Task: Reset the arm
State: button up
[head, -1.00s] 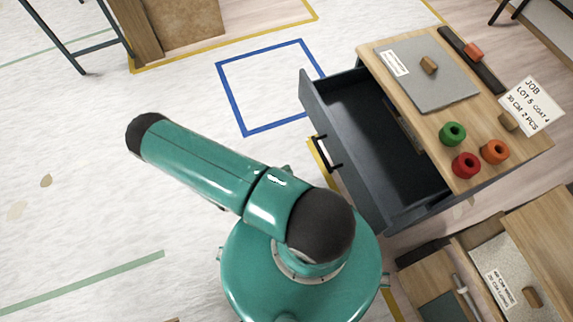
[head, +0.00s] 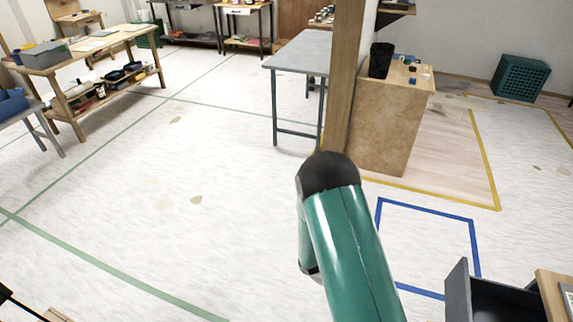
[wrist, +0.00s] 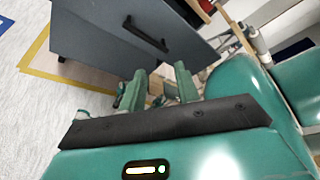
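My arm (head: 350,245) is teal with a black rounded joint and rises from the bottom of the head view, bent at that joint. My gripper is outside the head view. In the wrist view my gripper (wrist: 160,82) shows two green fingers standing apart, with nothing seen held between them. A dark grey drawer front (wrist: 105,40) with a black bar handle is beyond the fingers. Other teal parts of my own body fill the right of the wrist view.
The open grey drawer (head: 500,300) and its wooden-topped cabinet show at the bottom right. A blue floor outline (head: 425,210) lies right of my arm. A grey table (head: 300,58) and a wooden cabinet (head: 385,120) by a post stand ahead.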

jog(key=w+a+r+m+t+y, duration=0.1)
jog(key=a+r+m+t+y, duration=0.25)
jog(key=r+m, duration=0.4)
jog(key=w+a+r+m+t+y, duration=0.2)
jog(key=r+m+y, duration=0.2)
jog(key=r, duration=0.7)
jog(key=s+a+r+m+t+y, duration=0.2)
jog(key=r+m+t, duration=0.2)
jog(key=r, duration=0.4)
jog(key=s+a+r+m+t+y, duration=0.2)
jog(key=r+m+t, duration=0.3)
jog(key=r, duration=0.4)
jog(key=shift+s+r+t, duration=0.15)
jog(key=shift+s+t, duration=0.3)
jog(key=shift+s, duration=0.4)
jog(key=shift+d+m, duration=0.2)
jog(key=shift+m, duration=0.05)
